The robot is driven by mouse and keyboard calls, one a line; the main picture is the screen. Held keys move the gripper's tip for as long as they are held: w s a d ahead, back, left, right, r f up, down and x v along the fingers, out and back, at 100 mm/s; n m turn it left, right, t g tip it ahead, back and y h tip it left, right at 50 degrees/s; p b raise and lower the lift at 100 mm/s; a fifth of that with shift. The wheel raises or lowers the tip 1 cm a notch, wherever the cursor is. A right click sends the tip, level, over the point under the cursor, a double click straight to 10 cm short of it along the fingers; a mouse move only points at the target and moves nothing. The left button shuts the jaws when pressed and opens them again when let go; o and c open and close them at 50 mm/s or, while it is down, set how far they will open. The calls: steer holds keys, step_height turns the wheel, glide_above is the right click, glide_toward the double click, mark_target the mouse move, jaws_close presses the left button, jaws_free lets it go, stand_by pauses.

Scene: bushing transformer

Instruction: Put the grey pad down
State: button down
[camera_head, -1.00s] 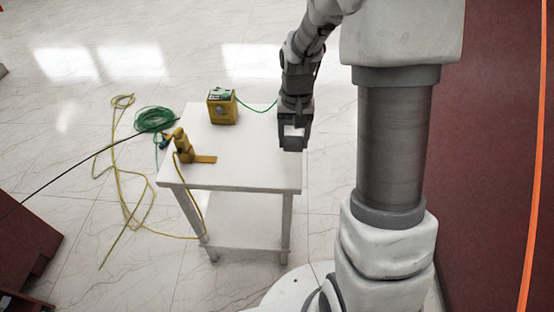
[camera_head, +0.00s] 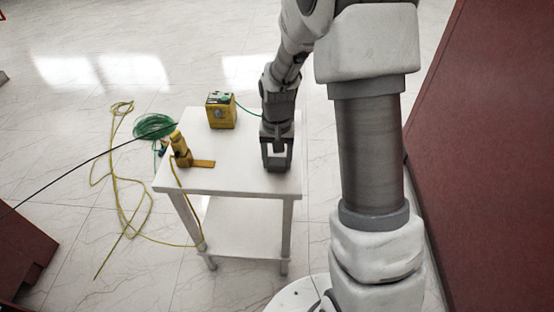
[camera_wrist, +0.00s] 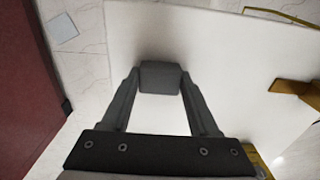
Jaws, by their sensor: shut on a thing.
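The grey pad (camera_wrist: 160,77) is a small dark grey block between the fingertips of my gripper (camera_wrist: 160,84) in the wrist view. My gripper is shut on it. In the head view my gripper (camera_head: 276,163) points down at the right part of the white table (camera_head: 235,179). The pad is hard to tell from the fingers there. The white tabletop shows behind the pad in the wrist view (camera_wrist: 240,60). I cannot tell whether the pad touches the tabletop.
A yellow box (camera_head: 221,112) stands at the table's back, with a green cable. A yellow tool (camera_head: 181,150) with a flat foot stands at the left. Cables (camera_head: 122,190) lie on the floor to the left. The tabletop's front middle is clear.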

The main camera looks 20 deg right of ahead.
mark_target(277, 161)
steer(key=shift+c, duration=0.7)
jaws_free()
steer(key=s+r+n+t+p, duration=0.1)
steer(key=s+r+p, duration=0.15)
steer(key=r, duration=0.85)
steer(key=s+r+t+p, duration=0.1)
steer(key=s+r, duration=0.3)
steer(key=r, duration=0.7)
steer(key=s+r+n+t, duration=0.1)
steer(key=s+r, duration=0.2)
steer(key=s, duration=0.4)
steer(key=s+r+n+t, duration=0.1)
steer(key=s+r+t, duration=0.1)
steer(key=s, duration=0.5)
steer(key=shift+r+n+t, duration=0.3)
steer(key=shift+r, duration=0.1)
step_height(277, 161, up, 16)
steer(key=p, duration=1.6)
steer(key=shift+r+p, duration=0.15)
steer(key=shift+p, duration=0.15)
